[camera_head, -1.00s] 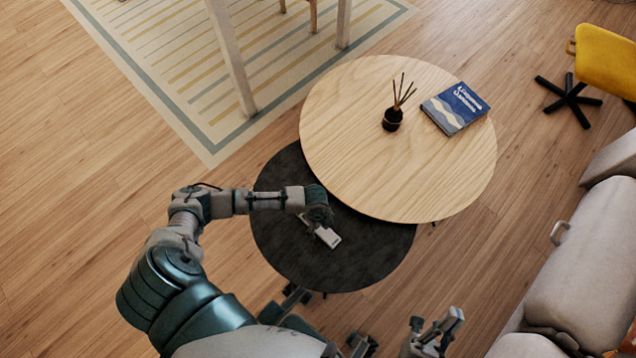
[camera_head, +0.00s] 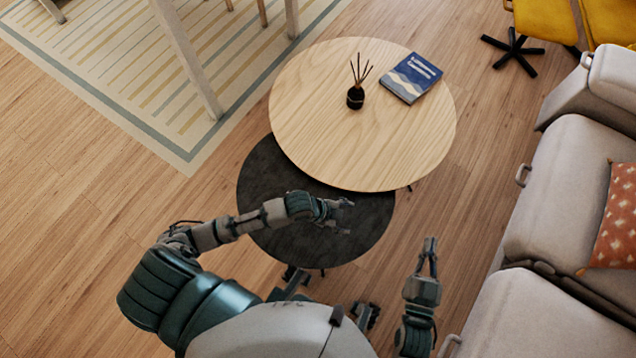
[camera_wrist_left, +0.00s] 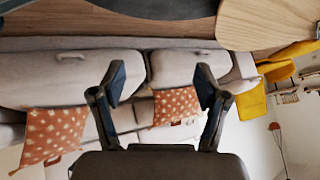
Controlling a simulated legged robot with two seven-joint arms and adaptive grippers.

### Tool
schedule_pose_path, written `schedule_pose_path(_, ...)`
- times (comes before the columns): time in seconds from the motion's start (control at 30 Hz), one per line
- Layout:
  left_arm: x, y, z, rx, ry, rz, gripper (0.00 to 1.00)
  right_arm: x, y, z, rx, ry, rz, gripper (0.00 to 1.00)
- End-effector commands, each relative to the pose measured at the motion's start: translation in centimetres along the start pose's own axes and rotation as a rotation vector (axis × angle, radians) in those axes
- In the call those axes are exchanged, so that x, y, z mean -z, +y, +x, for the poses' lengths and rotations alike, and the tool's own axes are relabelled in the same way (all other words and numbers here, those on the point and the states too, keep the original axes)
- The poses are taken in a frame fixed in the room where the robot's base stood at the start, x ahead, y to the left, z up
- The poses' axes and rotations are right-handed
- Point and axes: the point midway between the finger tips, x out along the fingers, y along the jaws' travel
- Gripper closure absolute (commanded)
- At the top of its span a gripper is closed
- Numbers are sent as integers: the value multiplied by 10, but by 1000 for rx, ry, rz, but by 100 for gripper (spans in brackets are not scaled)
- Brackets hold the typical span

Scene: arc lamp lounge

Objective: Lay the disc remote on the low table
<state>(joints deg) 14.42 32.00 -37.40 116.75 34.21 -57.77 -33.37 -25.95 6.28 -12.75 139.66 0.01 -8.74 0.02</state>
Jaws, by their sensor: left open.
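I cannot make out the disc remote in any view. Two round tables overlap: a pale wooden one (camera_head: 330,130) and a dark one (camera_head: 262,185) that sits lower, partly under it. My left gripper (camera_head: 346,217) is over the right part of the dark table. In the left wrist view its fingers (camera_wrist_left: 160,83) are spread with nothing between them, facing the sofa. My right gripper (camera_head: 428,258) points up the picture over the floor, between the dark table and the sofa. Its fingers look close together, but I cannot tell whether they are shut.
A grey sofa (camera_head: 565,190) with a patterned orange cushion (camera_head: 617,215) lines the right. Yellow chairs (camera_head: 545,20) stand at the top right.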

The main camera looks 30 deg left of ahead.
Motion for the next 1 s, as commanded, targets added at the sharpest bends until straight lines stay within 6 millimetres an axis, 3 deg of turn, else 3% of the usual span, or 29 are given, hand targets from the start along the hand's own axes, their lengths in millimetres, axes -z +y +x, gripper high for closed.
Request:
schedule_pose_path(0.03,36,7,-8,101,147,-126,26,0,0,0,0,1,0,100)
schedule_pose_path(0.13,77,-10,-52,334,398,-367,26,-1,0,1,0,-2,0,100)
schedule_pose_path(0.2,83,-24,-92,488,533,-501,26,-1,0,2,0,-1,0,100)
schedule_pose_path(0.3,77,-37,-144,666,664,-620,26,-1,0,2,0,-1,-1,100)
schedule_pose_path(0.43,68,-42,-186,796,749,-676,26,-1,0,1,-1,-1,-1,100)
schedule_pose_path(0.57,66,-43,-198,831,773,-684,26,0,0,1,-1,-1,-1,100)
schedule_pose_path(1.0,66,-42,-197,827,771,-682,26,0,0,1,-1,1,0,100)
